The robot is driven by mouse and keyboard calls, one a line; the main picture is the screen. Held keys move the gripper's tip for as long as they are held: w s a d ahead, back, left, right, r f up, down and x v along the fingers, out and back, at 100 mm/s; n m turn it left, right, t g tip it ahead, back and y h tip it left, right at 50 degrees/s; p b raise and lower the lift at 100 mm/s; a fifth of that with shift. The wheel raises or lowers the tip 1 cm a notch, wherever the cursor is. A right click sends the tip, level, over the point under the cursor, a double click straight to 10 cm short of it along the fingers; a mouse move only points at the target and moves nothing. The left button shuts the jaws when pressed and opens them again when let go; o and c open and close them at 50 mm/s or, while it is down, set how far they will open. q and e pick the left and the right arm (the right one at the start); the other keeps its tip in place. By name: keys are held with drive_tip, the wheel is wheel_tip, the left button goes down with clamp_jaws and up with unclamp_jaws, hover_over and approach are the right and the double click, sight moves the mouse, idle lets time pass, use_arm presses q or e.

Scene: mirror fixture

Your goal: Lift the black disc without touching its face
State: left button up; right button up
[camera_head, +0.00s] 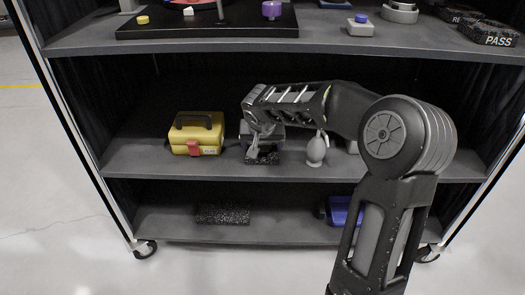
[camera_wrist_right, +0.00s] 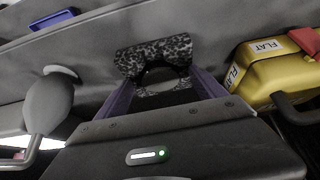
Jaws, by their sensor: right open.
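My right gripper (camera_head: 257,140) reaches over the middle shelf, in front of a black speckled foam block (camera_head: 263,158). In the right wrist view the gripper (camera_wrist_right: 162,84) is open, with its two purple-grey fingers on either side of the block (camera_wrist_right: 152,54). A dark rounded shape (camera_wrist_right: 160,73), perhaps the black disc, shows between the fingers against the block; its face cannot be made out. I cannot tell whether the fingers touch it. In the head view the disc cannot be told apart. My left gripper is not in view.
On the middle shelf (camera_head: 135,160), a yellow case (camera_head: 197,133) stands left of the gripper and a grey bulb blower (camera_head: 317,150) right of it. The upper shelf's edge (camera_head: 200,47) overhangs.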

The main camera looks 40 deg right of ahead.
sight(262, 148)
idle(0.6)
drive_tip(key=c, duration=1.5)
drive_tip(key=shift+r, duration=0.1)
drive_tip(key=shift+c, duration=0.2)
drive_tip(key=shift+r+p, duration=0.35)
drive_tip(key=shift+r, duration=0.1)
wheel_tip(262, 148, up, 3)
drive_tip(key=shift+f+p, duration=0.1)
drive_tip(key=shift+p, duration=0.65)
drive_tip(key=s+a, duration=1.1)
drive_tip(key=s, duration=0.3)
drive_tip(key=shift+s+f+p, duration=0.15)
drive_tip(key=shift+p, duration=0.2)
